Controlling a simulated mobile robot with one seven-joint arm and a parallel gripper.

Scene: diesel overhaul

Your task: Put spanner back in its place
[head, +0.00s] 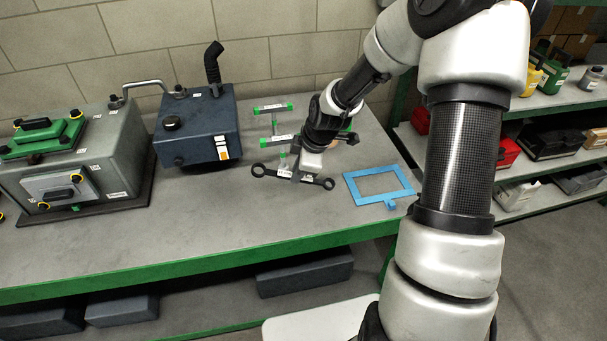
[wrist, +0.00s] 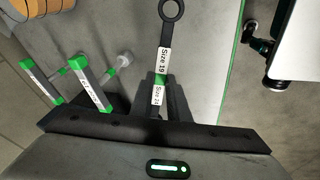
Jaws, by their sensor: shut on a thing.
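The spanner (head: 265,172) is dark, with a ring at each end and white labels. My gripper (head: 297,174) is shut on its middle, over the workbench. In the wrist view the spanner (wrist: 165,38) points away from my gripper (wrist: 161,98), with a ring and a "Size 19" label showing. A "Size 24" label and a green patch show at the jaws; the other ring is hidden there. Behind are labelled grey bars with green ends, a rear one (head: 273,108) and a nearer one (head: 270,139). I cannot tell whether the spanner touches a support.
A blue rectangular frame (head: 350,189) lies right of the spanner on the bench (head: 215,222). A dark blue tank (head: 190,135) and a grey-green machine box (head: 125,160) stand left. The front middle of the bench is clear. Shelves (head: 535,148) with bins stand right.

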